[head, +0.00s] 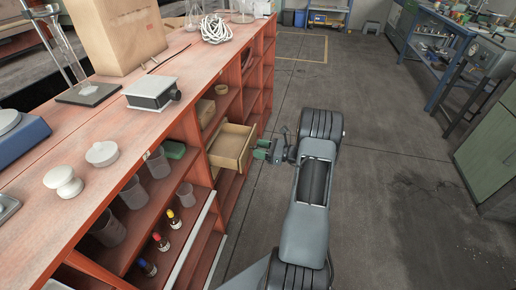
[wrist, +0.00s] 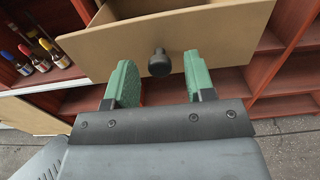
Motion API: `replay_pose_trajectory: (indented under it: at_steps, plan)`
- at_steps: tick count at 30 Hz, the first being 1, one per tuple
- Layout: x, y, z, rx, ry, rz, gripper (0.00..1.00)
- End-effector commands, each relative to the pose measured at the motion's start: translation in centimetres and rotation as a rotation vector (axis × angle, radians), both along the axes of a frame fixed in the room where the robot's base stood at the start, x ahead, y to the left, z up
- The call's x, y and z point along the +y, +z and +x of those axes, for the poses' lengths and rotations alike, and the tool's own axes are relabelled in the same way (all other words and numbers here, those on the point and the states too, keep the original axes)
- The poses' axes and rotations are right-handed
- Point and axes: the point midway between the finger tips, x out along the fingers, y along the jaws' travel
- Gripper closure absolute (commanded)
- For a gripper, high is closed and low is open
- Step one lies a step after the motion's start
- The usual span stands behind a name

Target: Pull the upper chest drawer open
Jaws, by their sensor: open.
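The light wooden drawer (head: 230,147) stands pulled out from the red shelf unit, with its open top and inside showing in the head view. In the wrist view its plain tan front (wrist: 110,50) carries a round black knob (wrist: 159,63). My gripper (head: 264,150) is just in front of the drawer front. Its two green fingers are open, one on each side of the knob in the wrist view, with a gap on both sides. I cannot tell how far the fingertips are from the front panel.
The red shelf unit (head: 150,75) runs along the left. Its shelves hold grey cups (head: 158,164) and small bottles (head: 161,241). A grey box device (head: 152,94) and white lidded pots stand on top. The concrete floor (head: 390,190) right of my arm is clear.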

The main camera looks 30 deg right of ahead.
Motion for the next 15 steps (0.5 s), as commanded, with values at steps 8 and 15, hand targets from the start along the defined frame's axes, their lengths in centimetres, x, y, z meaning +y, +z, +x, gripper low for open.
replay_pose_trajectory:
  at_steps: [8, 15]
  plan:
    - [-3.8, 0.2, -4.1, 0.000, -0.005, 0.001, 0.51]
    - [-6.6, 0.1, -7.3, 0.000, -0.003, 0.000, 0.51]
